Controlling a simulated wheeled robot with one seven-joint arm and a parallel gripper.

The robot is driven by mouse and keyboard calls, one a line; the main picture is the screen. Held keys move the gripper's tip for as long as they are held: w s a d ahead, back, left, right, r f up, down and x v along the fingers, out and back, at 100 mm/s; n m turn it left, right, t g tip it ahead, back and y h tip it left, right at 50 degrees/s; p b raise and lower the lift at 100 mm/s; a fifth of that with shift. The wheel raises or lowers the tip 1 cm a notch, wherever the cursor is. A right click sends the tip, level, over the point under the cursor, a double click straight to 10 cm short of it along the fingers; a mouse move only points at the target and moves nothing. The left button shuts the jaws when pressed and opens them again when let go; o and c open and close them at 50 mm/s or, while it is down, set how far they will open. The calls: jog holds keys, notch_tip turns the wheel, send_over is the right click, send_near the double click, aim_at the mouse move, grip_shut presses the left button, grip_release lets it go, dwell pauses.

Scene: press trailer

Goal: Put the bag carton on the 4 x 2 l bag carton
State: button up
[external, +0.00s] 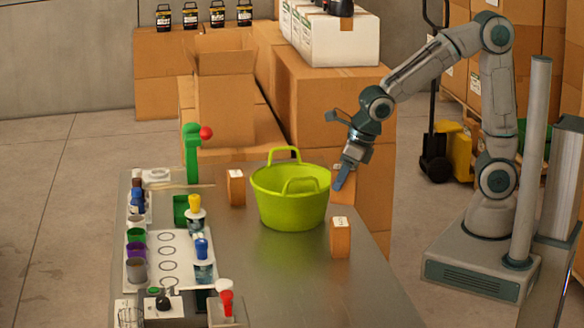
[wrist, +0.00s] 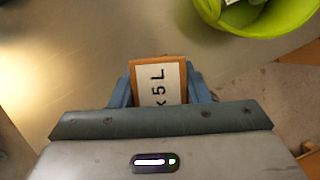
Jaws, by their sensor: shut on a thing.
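My gripper (external: 345,172) is just right of the green tub, above the table's right edge. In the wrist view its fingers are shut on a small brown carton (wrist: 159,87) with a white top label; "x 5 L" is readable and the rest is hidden. In the external view the held carton is mostly hidden by the blue finger. Two similar small brown cartons with white labels stand upright on the table: one (external: 236,188) left of the tub, one (external: 340,238) in front and right of it. Their label text is too small to read, so I cannot tell which is 4 x 2 l.
The green tub (external: 290,200) stands between the small cartons; its rim (wrist: 262,30) shows upper right in the wrist view, with something pale inside. Bottles, cups and a green press (external: 193,155) fill the table's left side. Large cartons (external: 330,100) stand behind.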

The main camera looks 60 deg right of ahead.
aim_at(335, 203)
jog(key=shift+a+f, duration=0.45)
jog(key=shift+a, duration=0.3)
jog(key=shift+f+b, duration=0.35)
jog(key=shift+f, duration=1.65)
jog(key=shift+f, duration=0.1)
jog(key=o, duration=1.1)
jog(key=shift+c, duration=0.2)
